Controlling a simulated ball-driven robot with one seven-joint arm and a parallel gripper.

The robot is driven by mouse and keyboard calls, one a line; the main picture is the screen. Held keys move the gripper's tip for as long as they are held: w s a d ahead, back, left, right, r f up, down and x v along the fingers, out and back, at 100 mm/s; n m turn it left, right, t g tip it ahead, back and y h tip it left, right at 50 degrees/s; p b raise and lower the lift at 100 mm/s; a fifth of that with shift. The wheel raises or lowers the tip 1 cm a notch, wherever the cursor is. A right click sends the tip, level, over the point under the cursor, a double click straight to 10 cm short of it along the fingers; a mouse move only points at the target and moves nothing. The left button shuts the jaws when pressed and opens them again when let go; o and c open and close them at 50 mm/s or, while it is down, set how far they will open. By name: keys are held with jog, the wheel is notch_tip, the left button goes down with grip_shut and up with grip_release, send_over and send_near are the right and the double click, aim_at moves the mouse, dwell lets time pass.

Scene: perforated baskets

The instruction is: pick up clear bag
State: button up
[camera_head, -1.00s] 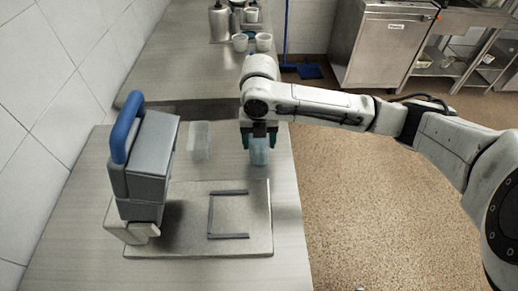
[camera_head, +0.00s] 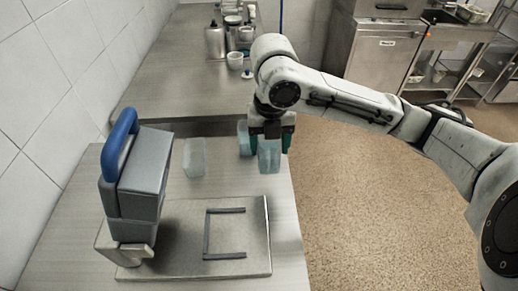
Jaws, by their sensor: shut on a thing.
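My gripper (camera_head: 270,148) points down over the right side of the near table. Its dark green fingers are shut on a clear, bluish bag (camera_head: 269,160), which hangs upright between them. Whether the bag's lower end touches the table is hard to tell. A second bluish clear item (camera_head: 243,138) shows just left of and behind the gripper, partly hidden by it. Another pale clear item (camera_head: 195,160) stands apart on the table further left.
A grey sealing machine with a blue handle (camera_head: 122,135) stands at the left on a light base plate (camera_head: 180,262) with a dark bracket (camera_head: 207,235). A further counter (camera_head: 180,80) holds metal containers and white cups (camera_head: 235,60). Steel cabinet (camera_head: 382,55) stands at back right.

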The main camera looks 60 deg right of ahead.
jog(key=s+a+r+p, duration=0.2)
jog(key=s+r+p, duration=0.1)
jog(key=s+p, duration=0.4)
jog(key=shift+s+a+r+p, duration=0.2)
jog(key=shift+s+r+p, duration=0.2)
jog(key=shift+s, duration=0.1)
